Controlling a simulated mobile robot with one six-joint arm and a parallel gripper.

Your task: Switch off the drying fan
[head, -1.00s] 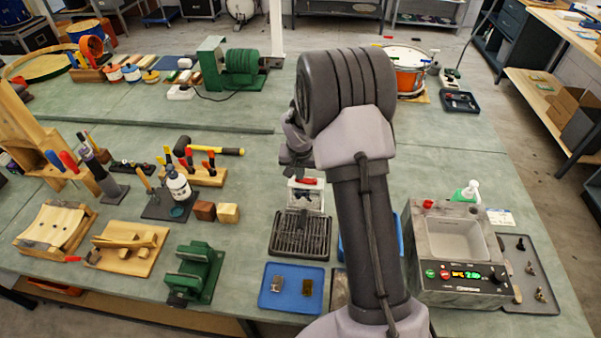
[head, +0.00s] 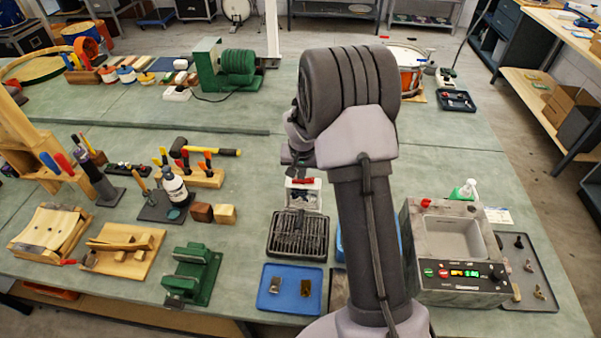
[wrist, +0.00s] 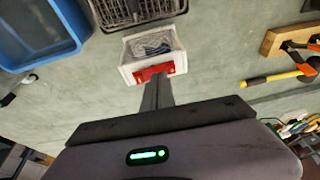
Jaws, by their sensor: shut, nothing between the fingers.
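The drying fan appears to be a small white box (head: 303,197) behind the black wire rack in the head view. A red switch piece (head: 303,181) shows on its far upper edge. In the wrist view the white box (wrist: 148,48) has a grey grille, and its red piece (wrist: 153,72) faces my gripper. My gripper (wrist: 158,78) is shut and empty, its fingertips at or very near the red piece; I cannot tell whether they touch. In the head view my arm hides most of the gripper. The switch's position is not clear.
The black wire rack (head: 297,236) stands directly in front of the fan. A blue tray (head: 290,306) lies nearer. A cleaning unit (head: 452,296) with a lit panel is at right. A hammer (head: 222,152) and small tools stand to the left. Bare bench lies behind the fan.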

